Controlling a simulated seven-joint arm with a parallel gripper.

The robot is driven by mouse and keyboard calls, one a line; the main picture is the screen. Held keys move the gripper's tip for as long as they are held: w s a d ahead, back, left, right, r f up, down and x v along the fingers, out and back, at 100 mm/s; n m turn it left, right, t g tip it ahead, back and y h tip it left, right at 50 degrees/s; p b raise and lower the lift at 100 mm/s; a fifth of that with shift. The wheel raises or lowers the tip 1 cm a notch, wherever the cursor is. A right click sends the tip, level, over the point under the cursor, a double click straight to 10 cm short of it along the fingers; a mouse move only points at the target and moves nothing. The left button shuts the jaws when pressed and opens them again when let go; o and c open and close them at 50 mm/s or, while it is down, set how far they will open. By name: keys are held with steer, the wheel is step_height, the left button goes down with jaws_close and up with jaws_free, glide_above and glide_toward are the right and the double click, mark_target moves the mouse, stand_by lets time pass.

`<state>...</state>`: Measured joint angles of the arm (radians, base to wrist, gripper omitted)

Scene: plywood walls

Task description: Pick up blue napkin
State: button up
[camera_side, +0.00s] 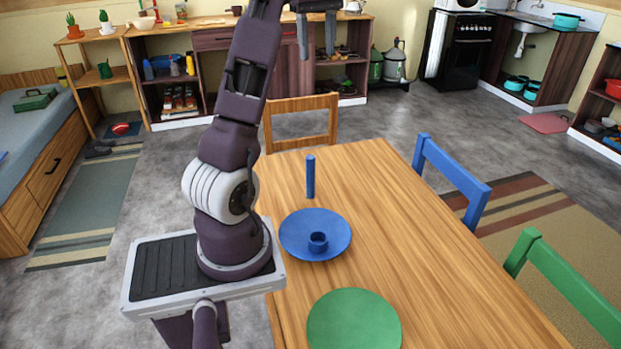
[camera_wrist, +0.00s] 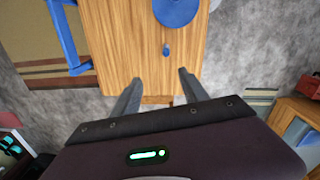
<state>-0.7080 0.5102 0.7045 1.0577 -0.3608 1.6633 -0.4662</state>
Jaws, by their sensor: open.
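A slim blue upright roll (camera_side: 310,177), which looks like the blue napkin, stands on the wooden table just beyond a blue plate. In the wrist view the blue roll (camera_wrist: 166,50) is seen from above, small, beyond the gap between my fingers. My gripper (camera_side: 317,40) is open and empty, high up near the top edge of the side view, well above the table. In the wrist view my gripper (camera_wrist: 160,78) shows two spread fingers with nothing between them.
The blue plate (camera_side: 292,232) holds a small blue cup (camera_side: 318,241). A green plate (camera_side: 354,320) lies nearer. The right side of the table (camera_side: 425,235) is clear. A wooden chair (camera_side: 300,103), a blue chair (camera_side: 452,180) and a green chair (camera_side: 570,285) stand around it.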

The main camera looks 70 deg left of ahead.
mark_target(310, 170)
steer(key=shift+n, duration=0.4)
steer(key=f, duration=1.2)
steer(key=a+f, duration=0.1)
steer(key=f, duration=1.1)
steer(key=s+a+f, duration=0.1)
steer(key=f, duration=1.1)
steer(key=shift+f, duration=0.35)
jaws_close()
